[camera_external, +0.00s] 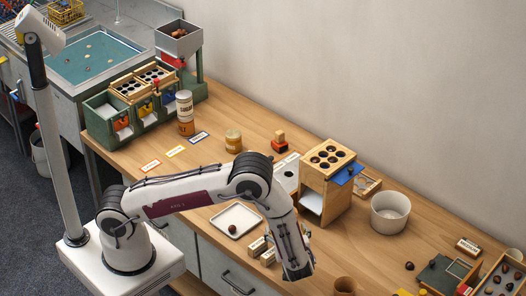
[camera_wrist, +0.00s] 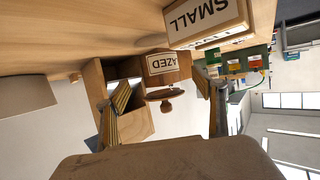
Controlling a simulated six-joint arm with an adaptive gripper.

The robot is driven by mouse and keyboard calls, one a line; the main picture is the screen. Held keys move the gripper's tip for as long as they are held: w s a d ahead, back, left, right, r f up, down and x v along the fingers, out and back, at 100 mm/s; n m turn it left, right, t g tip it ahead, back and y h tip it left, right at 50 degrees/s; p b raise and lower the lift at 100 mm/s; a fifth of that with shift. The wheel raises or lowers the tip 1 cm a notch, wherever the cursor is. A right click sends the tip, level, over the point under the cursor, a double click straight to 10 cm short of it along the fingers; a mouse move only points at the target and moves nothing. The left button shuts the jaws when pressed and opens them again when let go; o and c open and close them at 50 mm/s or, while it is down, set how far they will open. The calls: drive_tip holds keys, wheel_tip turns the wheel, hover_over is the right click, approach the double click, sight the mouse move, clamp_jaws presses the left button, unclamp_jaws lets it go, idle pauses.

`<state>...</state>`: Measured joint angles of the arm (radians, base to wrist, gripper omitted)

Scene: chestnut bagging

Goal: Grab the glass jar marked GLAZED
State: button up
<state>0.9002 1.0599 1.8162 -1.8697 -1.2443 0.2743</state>
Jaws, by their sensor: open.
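In the wrist view, which is upside down, a brown jar (camera_wrist: 180,74) bears a pale label reading "AZED", its first letters cut off. A round brown lid with a knob (camera_wrist: 165,105) shows at its end. My gripper (camera_wrist: 161,92) is open and empty, its fingers spread left and right with the jar ahead between them, apart from it. In the external view a small amber jar (camera_external: 233,141) stands on the table behind my arm; its label cannot be read there. My gripper is largely hidden there behind my wrist, over the table's front part.
A block marked SMALL (camera_wrist: 207,22) is close in the wrist view. In the external view a wooden stand with holes (camera_external: 331,155), a white tray (camera_external: 237,234), a taller labelled jar (camera_external: 185,110) and a pale bowl (camera_external: 390,214) stand around.

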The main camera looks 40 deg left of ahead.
drive_tip(key=shift+w+a+f, duration=0.15)
drive_tip(key=shift+w+a, duration=0.1)
drive_tip(key=shift+a, duration=0.05)
drive_tip(key=shift+r+x, duration=0.15)
drive_tip(key=shift+x, duration=1.15)
drive_tip(key=shift+r+x, duration=0.15)
drive_tip(key=shift+x, duration=1.15)
drive_tip(key=shift+w, duration=0.15)
clamp_jaws()
drive_tip(key=shift+r, duration=0.2)
drive_tip(key=shift+r, duration=4.9)
